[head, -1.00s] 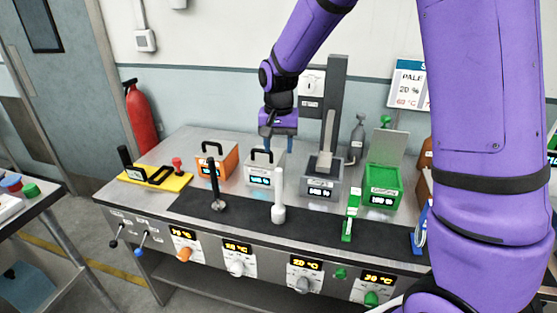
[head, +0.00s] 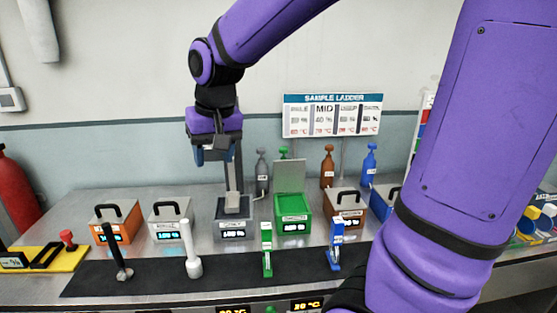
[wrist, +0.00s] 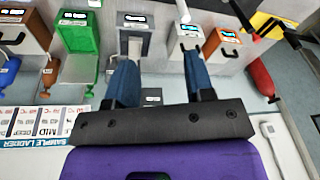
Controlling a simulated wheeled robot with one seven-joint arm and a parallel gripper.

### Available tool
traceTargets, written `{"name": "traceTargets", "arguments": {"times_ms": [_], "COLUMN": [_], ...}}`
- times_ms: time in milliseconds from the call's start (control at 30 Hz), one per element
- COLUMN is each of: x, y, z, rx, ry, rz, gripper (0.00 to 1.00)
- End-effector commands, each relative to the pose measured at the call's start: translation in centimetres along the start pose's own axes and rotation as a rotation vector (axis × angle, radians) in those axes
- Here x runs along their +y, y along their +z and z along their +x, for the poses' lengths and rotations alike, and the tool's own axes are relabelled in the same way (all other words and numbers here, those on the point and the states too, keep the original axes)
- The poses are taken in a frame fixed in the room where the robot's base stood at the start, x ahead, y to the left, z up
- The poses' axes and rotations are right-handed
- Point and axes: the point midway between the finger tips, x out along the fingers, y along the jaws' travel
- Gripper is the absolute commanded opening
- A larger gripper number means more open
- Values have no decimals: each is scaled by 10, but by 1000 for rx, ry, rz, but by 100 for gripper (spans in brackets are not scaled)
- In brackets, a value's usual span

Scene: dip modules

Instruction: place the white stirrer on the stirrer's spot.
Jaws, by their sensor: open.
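The white stirrer (head: 191,250) stands upright on the black mat (head: 225,272), in front of the white box module. My gripper (head: 213,158) is open and empty. In the head view it hangs above and behind the stirrer, beside the upright column of the grey module (head: 232,215). In the wrist view its two blue fingers (wrist: 158,85) are spread with nothing between them. A pale piece near the top of the wrist view (wrist: 183,11) looks like the stirrer. I cannot tell which place is the stirrer's spot.
Along the bench stand an orange box (head: 117,225), a white box (head: 170,221), an open-lidded green box (head: 293,212) and a brown box (head: 345,210). A black stirrer (head: 120,262), green tool (head: 267,250) and blue tool (head: 335,245) stand on the mat. Bottles line the back.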

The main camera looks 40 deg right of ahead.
Motion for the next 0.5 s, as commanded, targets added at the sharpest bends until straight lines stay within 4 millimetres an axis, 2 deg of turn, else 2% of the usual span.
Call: {"name": "traceTargets", "arguments": {"times_ms": [33, 200, 500], "x": [7, 25, 52], "y": [13, 53, 120], "z": [-12, -40, -64], "rx": [26, 97, 211], "ry": [-6, -16, -14], "rz": [-16, -84, -193], "gripper": [49, 49, 49]}}
